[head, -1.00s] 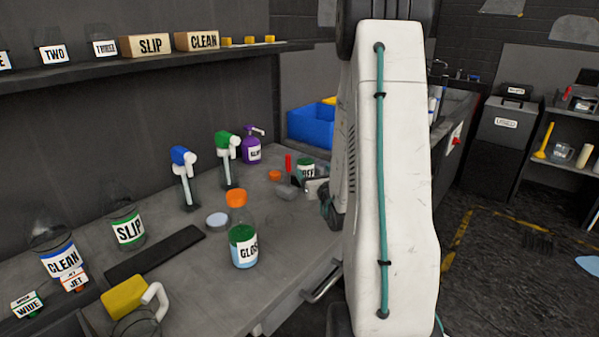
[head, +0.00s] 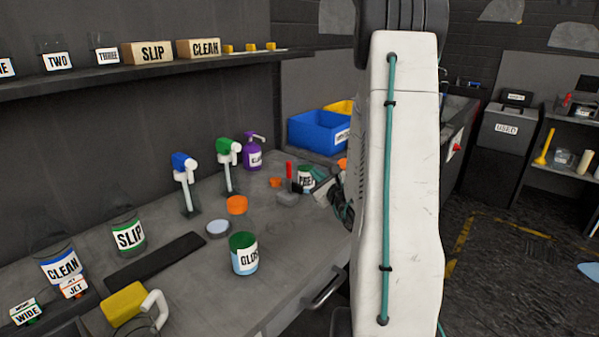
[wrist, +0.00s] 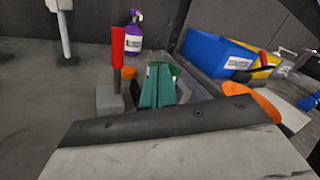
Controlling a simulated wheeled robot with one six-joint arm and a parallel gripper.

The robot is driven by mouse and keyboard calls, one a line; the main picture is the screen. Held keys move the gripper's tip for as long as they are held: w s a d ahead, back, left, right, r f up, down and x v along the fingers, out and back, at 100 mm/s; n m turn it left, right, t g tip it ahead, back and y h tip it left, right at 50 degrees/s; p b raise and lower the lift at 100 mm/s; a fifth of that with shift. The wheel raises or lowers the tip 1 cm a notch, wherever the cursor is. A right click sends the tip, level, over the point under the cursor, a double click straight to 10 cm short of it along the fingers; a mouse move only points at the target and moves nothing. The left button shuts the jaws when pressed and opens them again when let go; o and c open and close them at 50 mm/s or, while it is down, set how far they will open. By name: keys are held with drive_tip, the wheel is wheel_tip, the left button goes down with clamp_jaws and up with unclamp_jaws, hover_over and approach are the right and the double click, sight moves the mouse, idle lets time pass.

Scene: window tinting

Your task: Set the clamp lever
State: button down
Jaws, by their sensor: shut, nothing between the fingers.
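The clamp lever, a red upright handle (head: 289,170), stands on the bench. In the wrist view the red lever (wrist: 118,48) rises upright from a grey block (wrist: 108,99), left of my fingers. My gripper (wrist: 158,84) shows there as two teal fingers pressed together with nothing between them. The fingertips look close to the lever's right side, but I see no contact. In the head view my gripper (head: 322,187) is right of the lever, beside the FREE-labelled cup, and is partly hidden by my arm.
A purple pump bottle (head: 254,151) stands behind the lever. A blue bin (head: 318,132) is at the back. The bench front (head: 290,262) is mostly clear.

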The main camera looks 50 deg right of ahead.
sight(289, 177)
drive_tip(key=s+n+y, duration=0.1)
drive_tip(key=n+y, duration=0.1)
drive_tip(key=n, duration=0.4)
drive_tip(key=s+n+y, duration=0.2)
drive_tip(key=n+y, duration=0.1)
drive_tip(key=n, duration=0.3)
drive_tip(key=s+n+y, duration=0.1)
drive_tip(key=n+y, duration=0.1)
drive_tip(key=n, duration=0.4)
drive_tip(key=shift+s+a+r+t+y, duration=0.1)
drive_tip(key=shift+s+r+t+y, duration=0.15)
drive_tip(key=shift+s+t+y, duration=0.15)
drive_tip(key=shift+w, duration=0.15)
drive_tip(key=w, duration=0.9)
drive_tip(key=shift+w+a, duration=0.4)
drive_tip(key=shift+a, duration=0.05)
drive_tip(key=shift+s, duration=0.1)
